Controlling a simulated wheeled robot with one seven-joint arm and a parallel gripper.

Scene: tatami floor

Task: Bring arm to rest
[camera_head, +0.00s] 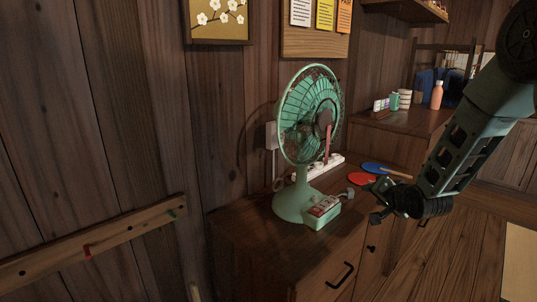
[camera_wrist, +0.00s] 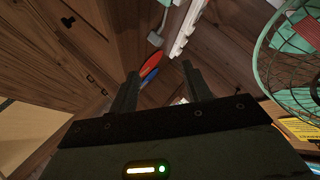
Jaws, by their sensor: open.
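My arm (camera_head: 460,145) reaches in from the upper right of the head view. My gripper (camera_head: 376,203) is at its lower end, in front of the cabinet and to the right of the green fan. In the wrist view my gripper (camera_wrist: 160,82) shows two dark fingers spread apart with nothing between them. The fingertips are small and dark in the head view, and I cannot tell there how far they are from the cabinet top.
A green fan (camera_head: 310,115) stands on the wooden cabinet (camera_head: 245,232). A red paddle (camera_head: 361,179) and a blue paddle (camera_head: 374,167) lie behind my gripper. A white power strip (camera_head: 325,164) lies by the wall. A bottle (camera_head: 437,95) stands on the back shelf.

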